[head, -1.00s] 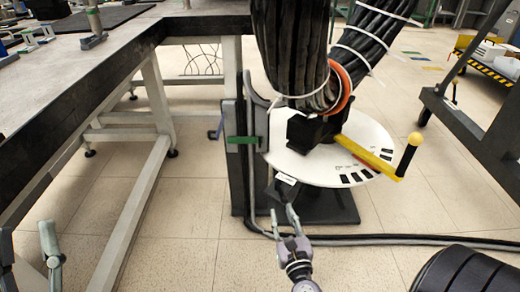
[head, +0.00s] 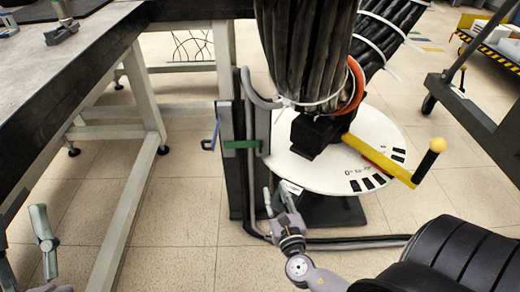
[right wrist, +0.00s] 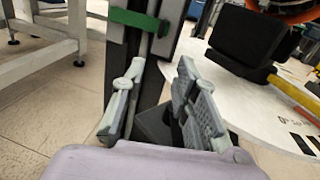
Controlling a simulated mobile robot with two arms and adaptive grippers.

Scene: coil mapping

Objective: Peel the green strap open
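The green strap (head: 241,144) lies across the dark upright post (head: 238,185) beside the round white plate. It shows at the top of the right wrist view (right wrist: 134,18), flat across the post. My right gripper (head: 275,196) is below and a little right of the strap, near the plate's edge. Its two fingers (right wrist: 155,95) are spread apart with nothing between them, short of the strap. My left gripper (head: 28,238) is at the lower left edge, by the table, with only part of it in view; its finger opening cannot be made out.
A blue clamp (head: 211,136) is left of the post. A grey table (head: 75,60) stands at the left.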

